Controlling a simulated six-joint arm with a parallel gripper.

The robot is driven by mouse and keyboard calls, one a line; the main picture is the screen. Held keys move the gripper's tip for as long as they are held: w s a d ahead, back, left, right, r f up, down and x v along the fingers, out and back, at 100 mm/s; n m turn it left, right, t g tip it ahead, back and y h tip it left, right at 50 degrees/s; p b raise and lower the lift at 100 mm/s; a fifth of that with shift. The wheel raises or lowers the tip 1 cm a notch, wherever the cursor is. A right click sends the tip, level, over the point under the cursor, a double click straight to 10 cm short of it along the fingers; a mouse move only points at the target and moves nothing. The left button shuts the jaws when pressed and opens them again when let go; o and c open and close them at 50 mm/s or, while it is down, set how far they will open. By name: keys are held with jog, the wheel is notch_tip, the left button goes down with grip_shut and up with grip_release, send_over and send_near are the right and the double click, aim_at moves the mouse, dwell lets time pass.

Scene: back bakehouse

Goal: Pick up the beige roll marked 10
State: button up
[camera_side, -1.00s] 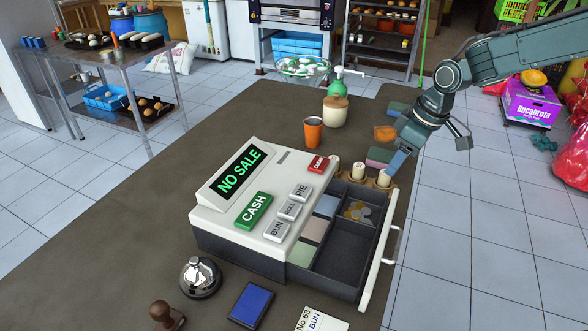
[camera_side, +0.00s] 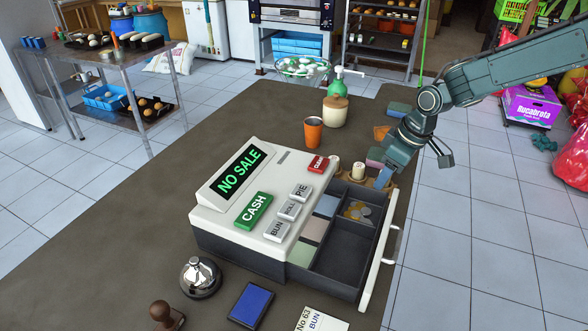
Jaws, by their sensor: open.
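The black cash drawer (camera_side: 340,258) stands open at the right of the register. At its far end a small beige roll (camera_side: 358,170) stands upright in a brown holder (camera_side: 352,180). Its marking is too small to read, so I cannot tell whether it is the one marked 10. The place to its right, where a second roll showed earlier, is now covered by one finger of my gripper (camera_side: 414,172). My gripper is open, its other finger out to the right, past the drawer. Whether the near finger touches the hidden roll cannot be told.
Coins (camera_side: 357,211) lie in a drawer compartment. An orange cup (camera_side: 313,132) and a pump bottle (camera_side: 336,108) stand behind. A bell (camera_side: 200,276) and blue pad (camera_side: 251,305) are in front.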

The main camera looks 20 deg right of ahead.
jog(key=shift+c, duration=0.2)
grip_shut()
jog(key=shift+r, duration=0.1)
notch_tip(320, 180, up, 20)
dwell(0.9)
dwell(0.4)
